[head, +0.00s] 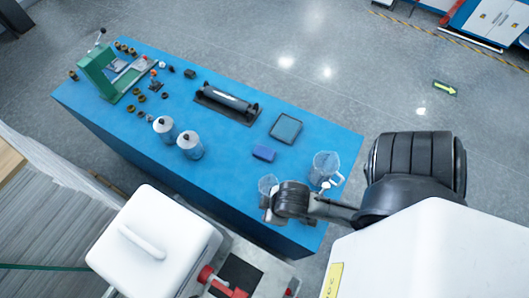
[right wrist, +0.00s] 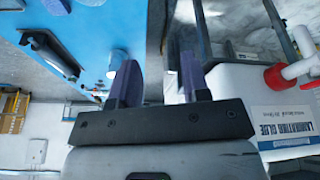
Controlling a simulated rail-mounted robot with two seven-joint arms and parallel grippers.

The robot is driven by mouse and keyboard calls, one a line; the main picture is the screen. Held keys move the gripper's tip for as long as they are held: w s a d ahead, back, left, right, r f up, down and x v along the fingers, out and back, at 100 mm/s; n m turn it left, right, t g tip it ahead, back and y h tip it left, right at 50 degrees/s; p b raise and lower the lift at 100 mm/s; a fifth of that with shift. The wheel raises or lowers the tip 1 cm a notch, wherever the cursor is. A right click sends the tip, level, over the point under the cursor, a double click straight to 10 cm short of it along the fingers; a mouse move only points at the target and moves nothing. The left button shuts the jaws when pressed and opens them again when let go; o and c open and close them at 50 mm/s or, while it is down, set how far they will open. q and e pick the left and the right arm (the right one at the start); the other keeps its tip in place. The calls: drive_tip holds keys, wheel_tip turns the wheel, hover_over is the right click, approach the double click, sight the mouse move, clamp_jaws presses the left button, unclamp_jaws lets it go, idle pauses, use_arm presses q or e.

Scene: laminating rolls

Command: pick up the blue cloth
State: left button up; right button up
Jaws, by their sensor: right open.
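The blue cloth (head: 264,153) is a small, darker blue folded block lying on the blue table (head: 226,168), left of the clear jug. My right gripper (head: 271,216) is at the table's near edge, below the cloth in the head view and well apart from it. In the right wrist view my right gripper (right wrist: 157,82) is open, with nothing between its two dark fingers. A violet-blue piece at the top edge of that view may be the cloth, but it is cut off. My left gripper is not in view.
A clear jug (head: 325,167) and a smaller clear cup (head: 267,184) stand near my right gripper. A dark tray (head: 286,128), a black roller (head: 228,101), two lidded pots (head: 189,145) and a green press (head: 97,73) are on the table. A white glue container (right wrist: 235,85) stands beside it.

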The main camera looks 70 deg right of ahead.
idle(0.3)
drive_tip(key=o, duration=1.1)
drive_tip(key=shift+w, duration=0.15)
